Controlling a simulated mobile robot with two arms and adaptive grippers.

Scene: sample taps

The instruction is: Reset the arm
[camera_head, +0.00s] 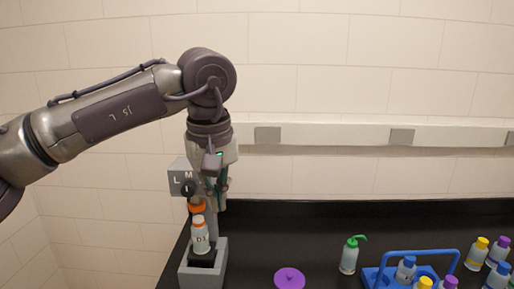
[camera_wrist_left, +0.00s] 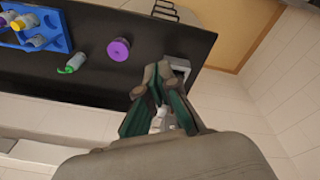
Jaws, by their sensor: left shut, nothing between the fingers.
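My left arm comes in from the left in the head view, and its gripper (camera_head: 219,190) points down behind the sample tap (camera_head: 184,178), a grey box marked L and M with a dark knob and an orange part below. The gripper is shut and empty. In the left wrist view its green-padded fingers (camera_wrist_left: 158,80) come together over the tap area and partly hide it. A white bottle with an orange cap (camera_head: 200,237), labelled D1, stands upright in the grey stand (camera_head: 217,270) below the tap. My right gripper is in neither view.
A purple disc (camera_head: 289,279) lies on the black bench (camera_head: 270,235). A green-topped wash bottle (camera_head: 349,256) stands right of it. A blue rack (camera_head: 373,275) holds several bottles, with a yellow-capped bottle (camera_head: 477,253) and others further right. The bench behind the disc is clear.

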